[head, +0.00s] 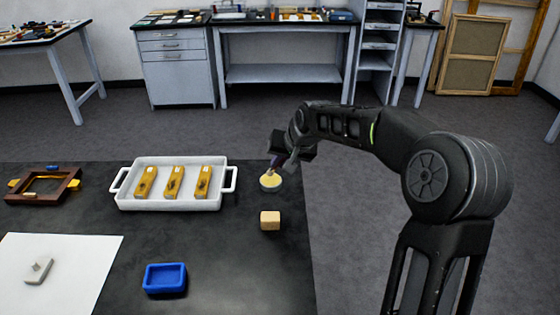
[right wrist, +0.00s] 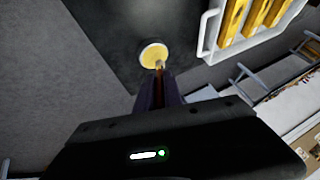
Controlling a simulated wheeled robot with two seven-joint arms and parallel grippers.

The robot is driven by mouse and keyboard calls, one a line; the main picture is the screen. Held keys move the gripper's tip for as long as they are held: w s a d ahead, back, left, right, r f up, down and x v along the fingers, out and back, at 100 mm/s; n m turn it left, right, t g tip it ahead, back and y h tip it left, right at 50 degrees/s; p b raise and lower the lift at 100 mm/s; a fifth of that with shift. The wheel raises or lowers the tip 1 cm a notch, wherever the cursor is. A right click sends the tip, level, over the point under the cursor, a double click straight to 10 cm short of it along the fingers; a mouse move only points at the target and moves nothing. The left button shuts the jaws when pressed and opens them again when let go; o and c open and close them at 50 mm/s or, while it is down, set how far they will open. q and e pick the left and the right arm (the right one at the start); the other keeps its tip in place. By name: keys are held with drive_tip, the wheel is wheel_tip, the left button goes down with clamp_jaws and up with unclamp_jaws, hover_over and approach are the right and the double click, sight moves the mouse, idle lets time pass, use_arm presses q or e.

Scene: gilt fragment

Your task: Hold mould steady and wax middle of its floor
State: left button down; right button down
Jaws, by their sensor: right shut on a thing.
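The blue mould (head: 165,278), a small open rectangular tray, sits on the black table at the front. Its floor shows plain blue, and nothing holds it. A round tin of yellow wax (head: 270,183) stands near the table's right edge; it also shows in the right wrist view (right wrist: 153,54). My right gripper (head: 278,160) is above the tin, shut on a thin brush (right wrist: 159,66) that points down. The brush's pale tip overlaps the wax; I cannot tell whether it touches. My left gripper is not in view.
A white tray (head: 228,181) with several yellow bars lies left of the tin. A wooden block (head: 270,220) sits in front of the tin. A brown frame (head: 66,181), and a white sheet (head: 85,255) with a grey piece (head: 40,270), lie at left. The table around the mould is clear.

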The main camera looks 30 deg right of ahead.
drive_tip(key=shift+s+f+b, duration=0.15)
drive_tip(key=shift+f+b, duration=0.35)
drive_tip(key=shift+f, duration=0.2)
idle(1.6)
drive_tip(key=shift+r+p, duration=2.4)
drive_tip(key=shift+r, duration=1.25)
